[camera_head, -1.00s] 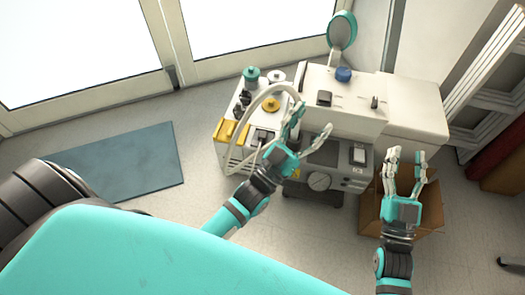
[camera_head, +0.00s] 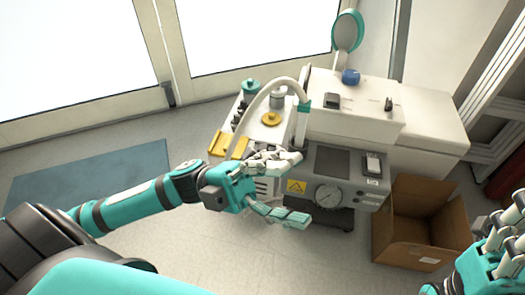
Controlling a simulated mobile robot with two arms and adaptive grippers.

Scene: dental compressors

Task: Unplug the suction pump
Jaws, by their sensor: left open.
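The suction pump shows as a white machine (camera_head: 352,122) with a grey front panel (camera_head: 340,168) that carries a round gauge and a yellow warning label. A white hose (camera_head: 262,93) arcs up from its left part to a teal-collared end piece (camera_head: 303,106), which points down beside the panel. My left gripper (camera_head: 300,189) is open in front of the machine's lower left front. Its upper finger overlaps the lower end of the hose piece in the picture; I cannot tell whether they touch. My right gripper (camera_head: 503,222) is at the right edge, partly cut off.
An open cardboard box (camera_head: 425,215) stands on the floor right of the machine. A blue-grey mat (camera_head: 90,190) lies on the floor at the left. Glass doors (camera_head: 250,35) are behind, and a white shelf (camera_head: 500,110) is at the right.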

